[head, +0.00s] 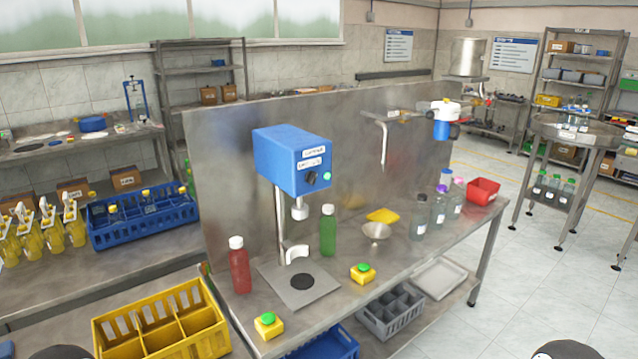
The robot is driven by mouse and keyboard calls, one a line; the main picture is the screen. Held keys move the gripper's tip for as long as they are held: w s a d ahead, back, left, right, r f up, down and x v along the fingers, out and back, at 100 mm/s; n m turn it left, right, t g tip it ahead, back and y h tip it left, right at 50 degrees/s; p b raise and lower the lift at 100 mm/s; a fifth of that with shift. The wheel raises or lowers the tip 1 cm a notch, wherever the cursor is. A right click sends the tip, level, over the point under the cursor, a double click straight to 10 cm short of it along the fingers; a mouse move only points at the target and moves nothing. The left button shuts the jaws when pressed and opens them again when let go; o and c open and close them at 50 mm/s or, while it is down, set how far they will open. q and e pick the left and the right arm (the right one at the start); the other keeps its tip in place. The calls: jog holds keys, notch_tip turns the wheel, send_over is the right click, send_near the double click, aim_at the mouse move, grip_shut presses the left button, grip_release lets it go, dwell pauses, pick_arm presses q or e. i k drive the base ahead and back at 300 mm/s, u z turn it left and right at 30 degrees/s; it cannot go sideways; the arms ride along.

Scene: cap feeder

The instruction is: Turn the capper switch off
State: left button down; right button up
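The capper (290,158) is a blue box on a steel column, standing on a grey base plate on the steel bench. A black rotary switch (311,178) is on its front face, below two white labels. A green indicator (327,175), bright in colour, sits just right of the switch. The switch's exact pointing direction is too small to tell. Neither gripper is in view. Only dark rounded parts, probably of my arms, show at the bottom left and bottom right edges, well away from the capper.
A red bottle (239,266) and a green bottle (328,230) flank the capper column. Two yellow boxes with green buttons (268,325) (363,273) stand near the bench's front edge. A steel bowl (376,231), clear bottles (438,208) and a red bin (483,191) stand to the right.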

aim_at(311, 177)
jog(key=z, duration=0.05)
jog(key=i, duration=1)
jog(key=u, duration=0.05)
